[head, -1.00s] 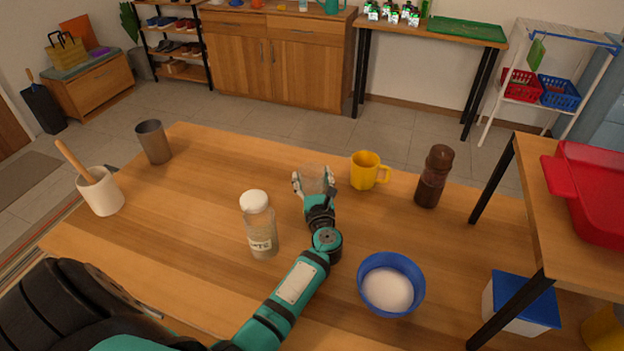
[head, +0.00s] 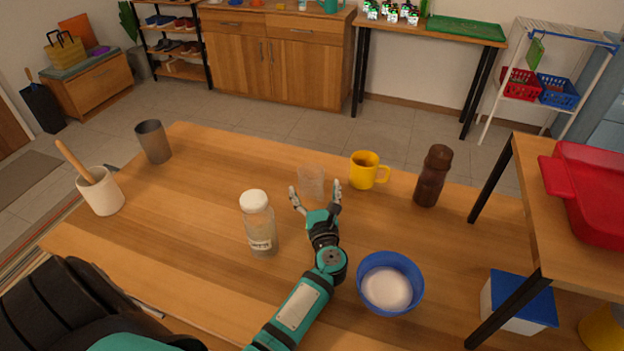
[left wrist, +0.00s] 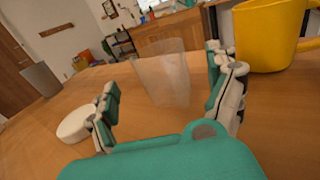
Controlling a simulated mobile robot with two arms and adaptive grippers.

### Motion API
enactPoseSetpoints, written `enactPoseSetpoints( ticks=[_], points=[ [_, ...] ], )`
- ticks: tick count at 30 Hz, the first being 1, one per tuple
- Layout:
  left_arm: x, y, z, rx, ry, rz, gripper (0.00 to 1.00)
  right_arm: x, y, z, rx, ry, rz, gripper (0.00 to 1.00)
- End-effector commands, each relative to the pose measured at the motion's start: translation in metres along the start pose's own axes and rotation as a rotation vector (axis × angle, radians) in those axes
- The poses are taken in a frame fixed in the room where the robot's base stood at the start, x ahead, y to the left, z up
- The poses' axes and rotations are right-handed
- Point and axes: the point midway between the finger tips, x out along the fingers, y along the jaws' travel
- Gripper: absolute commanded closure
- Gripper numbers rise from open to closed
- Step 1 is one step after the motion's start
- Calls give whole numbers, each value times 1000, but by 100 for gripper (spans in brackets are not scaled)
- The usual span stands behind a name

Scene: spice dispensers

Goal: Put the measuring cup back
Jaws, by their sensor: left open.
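The measuring cup is a clear, see-through cup (head: 312,181) standing upright on the wooden table, left of the yellow mug (head: 364,170). It also shows in the left wrist view (left wrist: 164,78), just beyond and between the finger tips. My left gripper (head: 316,196) is open and empty, on the near side of the clear cup with its fingers spread toward it. The gap between fingers and cup is small. In the left wrist view both fingers (left wrist: 168,98) stand apart with nothing between their pads. My right gripper is not in view.
A white-capped labelled jar (head: 259,228) stands left of my forearm. A blue bowl of white powder (head: 416,284) is to its right. A dark brown bottle (head: 433,177), a grey tumbler (head: 153,142) and a white mortar (head: 103,195) stand farther out. The table's left middle is clear.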

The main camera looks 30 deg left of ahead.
Motion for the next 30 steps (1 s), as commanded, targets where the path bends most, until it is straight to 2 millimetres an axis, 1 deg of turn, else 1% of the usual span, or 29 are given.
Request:
enactPoseSetpoints(
  ticks=[1,6,9,12,17,30],
  points=[
    [-13,0,-1,-2,4,0,11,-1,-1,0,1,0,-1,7],
    [-46,0,-1,-2,3,1,11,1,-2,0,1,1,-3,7],
    [-59,0,-1,-1,1,0,11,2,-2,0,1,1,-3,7],
    [-67,0,-1,-1,2,0,11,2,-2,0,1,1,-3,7],
    [-70,0,0,-1,-1,0,11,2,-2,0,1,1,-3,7],
    [-70,0,1,0,0,0,11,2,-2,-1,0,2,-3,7]
  ],
)
